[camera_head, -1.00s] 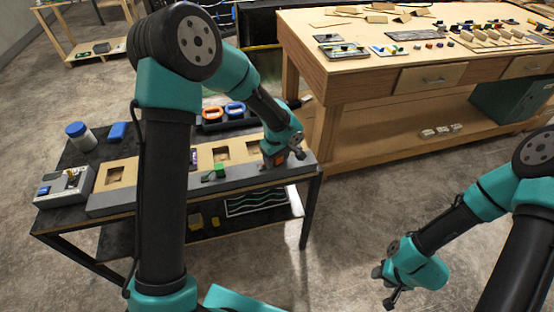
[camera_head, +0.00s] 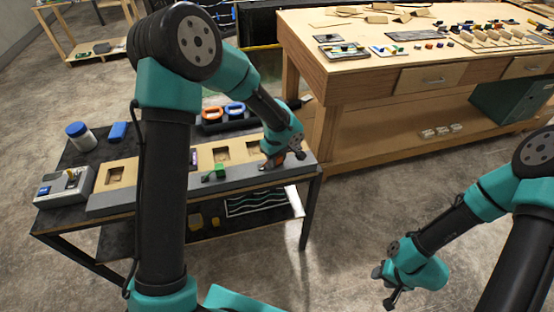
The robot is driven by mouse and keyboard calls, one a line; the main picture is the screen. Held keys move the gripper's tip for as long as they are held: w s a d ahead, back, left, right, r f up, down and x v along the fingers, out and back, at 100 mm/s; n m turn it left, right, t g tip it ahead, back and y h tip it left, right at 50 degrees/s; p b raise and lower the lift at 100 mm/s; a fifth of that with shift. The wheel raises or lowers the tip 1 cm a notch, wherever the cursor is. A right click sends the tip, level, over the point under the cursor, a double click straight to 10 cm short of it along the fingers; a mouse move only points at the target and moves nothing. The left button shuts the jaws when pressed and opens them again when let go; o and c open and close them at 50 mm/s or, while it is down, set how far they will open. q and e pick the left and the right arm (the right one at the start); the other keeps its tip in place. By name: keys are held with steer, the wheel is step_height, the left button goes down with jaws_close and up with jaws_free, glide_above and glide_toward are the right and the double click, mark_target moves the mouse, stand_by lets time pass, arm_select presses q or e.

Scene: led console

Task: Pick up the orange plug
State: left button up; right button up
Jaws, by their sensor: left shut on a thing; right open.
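The orange plug (camera_head: 277,160) is at the right end of the long grey console (camera_head: 240,181) on the black table. My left gripper (camera_head: 284,157) reaches it from above and is shut on it. Much of the plug is hidden by the jaws, and I cannot tell whether it is clear of the console surface. A green plug (camera_head: 220,170) stands on the console to the left of it. My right gripper (camera_head: 388,284) is open and empty, low over the floor at the right.
The console has wooden panels with square recesses (camera_head: 222,153). A grey box with a lever (camera_head: 66,186), a blue-lidded jar (camera_head: 80,136) and a blue block (camera_head: 118,131) stand at the left. Orange and blue rings (camera_head: 223,113) lie behind. A wooden workbench (camera_head: 400,60) stands beyond.

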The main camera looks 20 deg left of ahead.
arm_select(q)
steer(key=shift+r, duration=0.85)
steer(key=shift+s+d+r, duration=0.1)
steer(key=shift+s+r, duration=0.1)
steer(key=shift+r, duration=0.3)
steer(key=shift+s+d+r, duration=0.1)
steer(key=shift+s+r, duration=0.1)
steer(key=shift+r, duration=0.3)
steer(key=s+d, duration=0.2)
steer(key=s, duration=0.5)
steer(key=s+d+r, duration=0.1)
steer(key=s+d, duration=0.2)
steer(key=s, duration=0.4)
steer(key=shift+s+r, duration=0.15)
steer(key=shift+r, duration=0.05)
